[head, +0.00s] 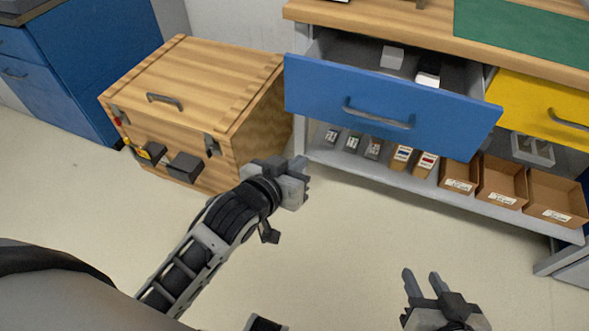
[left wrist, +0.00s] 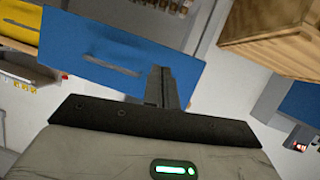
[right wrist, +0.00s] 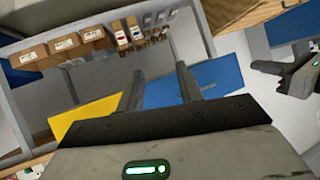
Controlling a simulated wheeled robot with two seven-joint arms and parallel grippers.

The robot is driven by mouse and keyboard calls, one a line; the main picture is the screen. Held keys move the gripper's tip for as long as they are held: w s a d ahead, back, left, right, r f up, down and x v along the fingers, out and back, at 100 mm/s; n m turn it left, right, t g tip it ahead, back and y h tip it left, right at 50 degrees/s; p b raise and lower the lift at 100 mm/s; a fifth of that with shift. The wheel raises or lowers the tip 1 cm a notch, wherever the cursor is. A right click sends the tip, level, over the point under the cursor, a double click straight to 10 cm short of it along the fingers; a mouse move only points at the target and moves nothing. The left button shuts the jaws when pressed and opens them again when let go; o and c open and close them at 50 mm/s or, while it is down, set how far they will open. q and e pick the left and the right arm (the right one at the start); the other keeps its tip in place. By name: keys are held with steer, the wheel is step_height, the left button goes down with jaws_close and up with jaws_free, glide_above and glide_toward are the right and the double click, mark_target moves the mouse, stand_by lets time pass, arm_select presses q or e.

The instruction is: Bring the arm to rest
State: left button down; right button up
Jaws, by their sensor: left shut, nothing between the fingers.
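My left gripper (head: 300,181) is in the middle of the head view, between the wooden chest and the open blue drawer. Its fingers are together and empty; they also show closed in the left wrist view (left wrist: 162,86), in front of the blue drawer front. My right gripper (head: 426,283) is low at the right in the head view, over bare floor. Its two fingers are apart with nothing between them, and the right wrist view (right wrist: 162,90) shows the same gap. Both grippers look clear of the furniture.
The blue drawer (head: 392,107) is pulled out of the workbench (head: 420,27), with light boxes inside. A yellow drawer (head: 540,104) is to its right. Cardboard bins (head: 503,180) and small items stand on the lower shelf. A wooden chest (head: 190,84) with its lid down stands left. The floor in front is clear.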

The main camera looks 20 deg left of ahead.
stand_by(0.5)
